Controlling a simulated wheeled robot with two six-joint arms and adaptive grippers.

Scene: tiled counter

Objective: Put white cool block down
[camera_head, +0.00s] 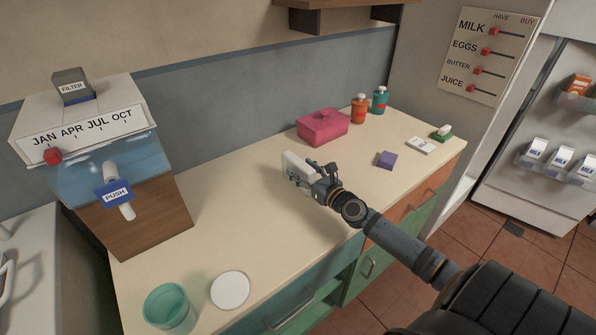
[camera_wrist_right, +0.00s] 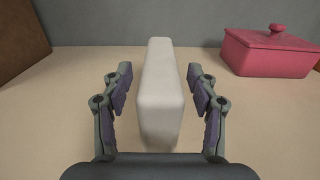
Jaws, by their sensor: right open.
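The white cool block (camera_head: 296,165) stands on the counter (camera_head: 240,220), left of and in front of the pink lidded box. In the right wrist view the white block (camera_wrist_right: 160,95) stands upright on its narrow side between my right gripper's fingers. My right gripper (camera_head: 312,177) is open around the block. In the right wrist view a gap shows between the block and each finger of the gripper (camera_wrist_right: 160,90). My left gripper is not in view.
The pink box (camera_head: 322,127) stands behind the block. A purple block (camera_head: 387,159), a white card (camera_head: 420,146) and two bottles (camera_head: 370,104) are to the right. A water dispenser (camera_head: 105,165), teal cup (camera_head: 170,308) and white disc (camera_head: 230,290) are at left.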

